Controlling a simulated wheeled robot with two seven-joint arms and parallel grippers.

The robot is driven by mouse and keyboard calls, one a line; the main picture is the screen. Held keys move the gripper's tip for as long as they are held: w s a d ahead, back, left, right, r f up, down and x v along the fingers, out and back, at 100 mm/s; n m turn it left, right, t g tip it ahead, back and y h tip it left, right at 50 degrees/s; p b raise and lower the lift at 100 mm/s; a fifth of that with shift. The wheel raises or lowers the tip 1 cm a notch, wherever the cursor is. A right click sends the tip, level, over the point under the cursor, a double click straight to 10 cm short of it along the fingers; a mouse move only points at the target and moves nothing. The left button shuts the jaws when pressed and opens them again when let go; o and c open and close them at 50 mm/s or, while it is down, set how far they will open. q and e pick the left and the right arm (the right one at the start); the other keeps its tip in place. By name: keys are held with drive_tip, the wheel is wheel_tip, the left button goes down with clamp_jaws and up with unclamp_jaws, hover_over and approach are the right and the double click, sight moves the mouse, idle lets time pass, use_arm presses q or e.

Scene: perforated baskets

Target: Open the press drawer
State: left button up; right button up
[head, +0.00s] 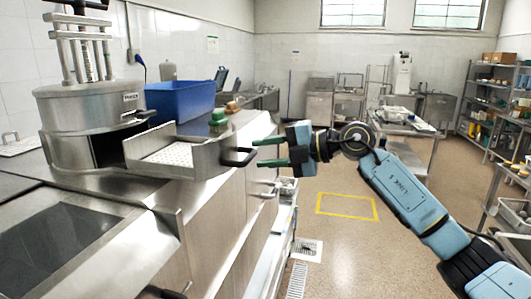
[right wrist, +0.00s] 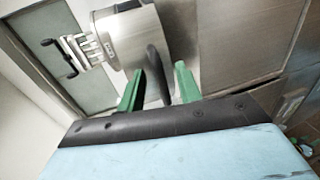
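The press (head: 85,115) is a round steel vessel with a screw frame on top, standing on the counter at the left of the head view. Its drawer (head: 205,160), a steel tray with a perforated white bottom, sticks out from the press's side toward the right. A black handle (head: 240,157) is on the drawer's outer end. My right gripper (head: 268,152) is open at the handle, its green fingers apart. In the right wrist view the handle (right wrist: 158,75) shows between the fingertips, with a gap to the right finger. My left gripper is not in view.
A blue bin (head: 180,101) stands behind the drawer on the steel counter (head: 225,190). A green-topped item (head: 217,118) is near the counter edge. The floor right of the counter is open, with a yellow-marked rectangle (head: 347,215). Steel tables and shelves stand farther back.

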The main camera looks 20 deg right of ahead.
drive_tip(key=shift+w+a, duration=0.1)
drive_tip(key=b+v, duration=0.3)
drive_tip(key=v, duration=1)
drive_tip(key=shift+b, duration=0.35)
